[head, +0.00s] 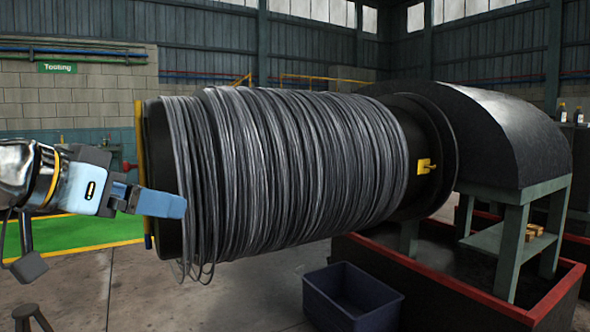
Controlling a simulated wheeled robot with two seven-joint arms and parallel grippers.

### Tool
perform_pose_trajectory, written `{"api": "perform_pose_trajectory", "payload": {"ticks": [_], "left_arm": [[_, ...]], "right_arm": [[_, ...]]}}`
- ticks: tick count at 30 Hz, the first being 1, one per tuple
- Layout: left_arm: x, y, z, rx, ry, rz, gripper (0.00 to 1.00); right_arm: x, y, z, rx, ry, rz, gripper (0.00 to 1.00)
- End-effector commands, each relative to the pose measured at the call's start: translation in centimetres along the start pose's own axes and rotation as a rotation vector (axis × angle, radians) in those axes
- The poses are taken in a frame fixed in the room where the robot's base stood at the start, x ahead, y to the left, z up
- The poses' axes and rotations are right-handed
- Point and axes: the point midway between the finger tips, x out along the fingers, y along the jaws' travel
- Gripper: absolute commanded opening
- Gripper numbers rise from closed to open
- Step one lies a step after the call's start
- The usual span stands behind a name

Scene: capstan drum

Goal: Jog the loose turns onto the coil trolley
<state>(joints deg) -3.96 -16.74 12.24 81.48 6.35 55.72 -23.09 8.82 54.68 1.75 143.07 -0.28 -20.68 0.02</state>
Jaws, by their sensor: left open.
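A large dark capstan drum (426,137) lies on its side across the middle, wound with many turns of grey wire (290,165). Several loose turns (200,262) sag below the winding near the drum's left end. My left gripper (172,205) comes in from the left and its blue fingers overlap the drum's left rim in the picture. I cannot tell whether it touches the rim or wire. Nothing shows held in it. My right gripper is not in view. I cannot make out a coil trolley with certainty.
A dark blue bin (352,296) stands on the floor below the drum. A red-edged pit or tray (480,303) and a green stand (515,225) with a dark curved guard (500,130) are at right. A yellow bar (140,150) stands beside the drum's left end. Floor at lower left is mostly clear.

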Motion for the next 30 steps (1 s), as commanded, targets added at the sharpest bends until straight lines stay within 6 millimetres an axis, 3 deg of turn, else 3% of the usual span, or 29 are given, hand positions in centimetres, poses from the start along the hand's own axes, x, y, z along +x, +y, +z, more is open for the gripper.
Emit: {"api": "perform_pose_trajectory", "payload": {"ticks": [1,9,30], "left_arm": [[0.02,-0.01,0.01,0.000,0.000,0.000,1.00],[0.04,-0.02,0.02,-0.001,-0.001,0.000,1.00],[0.05,-0.02,0.02,-0.001,-0.001,0.000,1.00]], "right_arm": [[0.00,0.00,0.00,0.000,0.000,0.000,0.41],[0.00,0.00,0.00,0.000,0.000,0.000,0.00],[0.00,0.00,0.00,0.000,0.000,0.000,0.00]]}}
